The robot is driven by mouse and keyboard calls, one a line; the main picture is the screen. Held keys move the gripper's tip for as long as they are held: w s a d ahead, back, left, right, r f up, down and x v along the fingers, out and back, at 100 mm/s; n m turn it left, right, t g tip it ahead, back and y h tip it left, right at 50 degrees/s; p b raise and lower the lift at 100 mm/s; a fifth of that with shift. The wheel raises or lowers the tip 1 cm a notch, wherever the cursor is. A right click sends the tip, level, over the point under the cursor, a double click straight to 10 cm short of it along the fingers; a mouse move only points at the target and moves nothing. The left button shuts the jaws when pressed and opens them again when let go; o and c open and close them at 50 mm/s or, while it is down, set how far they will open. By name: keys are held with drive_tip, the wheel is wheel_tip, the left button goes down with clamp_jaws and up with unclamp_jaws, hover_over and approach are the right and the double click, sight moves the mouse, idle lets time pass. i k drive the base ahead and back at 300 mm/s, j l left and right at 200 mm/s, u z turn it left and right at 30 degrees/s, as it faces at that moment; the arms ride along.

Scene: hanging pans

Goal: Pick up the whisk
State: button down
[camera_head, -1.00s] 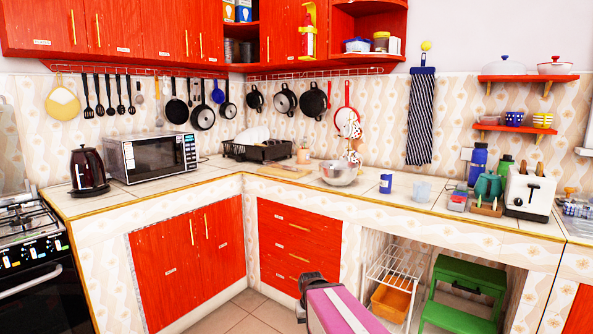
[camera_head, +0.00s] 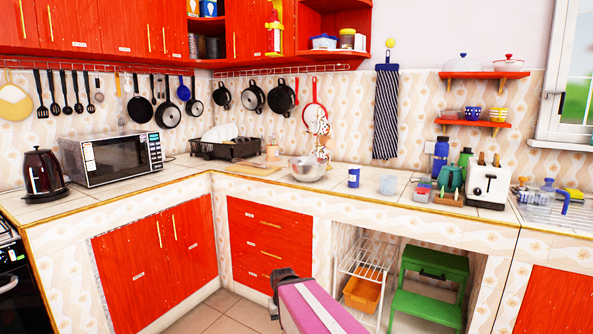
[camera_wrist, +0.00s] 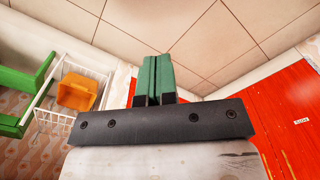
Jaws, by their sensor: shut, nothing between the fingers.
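I cannot make out the whisk for certain. A slim, pale utensil (camera_head: 120,105) hangs on the back-left wall beside the microwave and may be the whisk, but it is too small to tell. My gripper (camera_wrist: 153,60) shows in the wrist view with its green fingers together and nothing between them. It points over the tiled floor, away from the hanging utensils. In the head view my arm is low at the bottom centre, in front of the drawers; the fingers cannot be made out there.
Black utensils (camera_head: 60,92) and pans (camera_head: 167,112) hang along the wall above the counter (camera_head: 150,200). A microwave (camera_head: 110,158), kettle (camera_head: 44,174), dish rack (camera_head: 228,150), metal bowl (camera_head: 307,170) and toaster (camera_head: 488,186) stand on it. A green step stool (camera_head: 430,265) stands below. Floor near the drawers is clear.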

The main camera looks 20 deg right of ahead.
sight(262, 166)
drive_tip(key=i+j+z, duration=0.35)
drive_tip(key=i+j, duration=0.15)
drive_tip(key=j, duration=0.3)
drive_tip(key=i+j+z, duration=0.15)
drive_tip(key=j, duration=0.25)
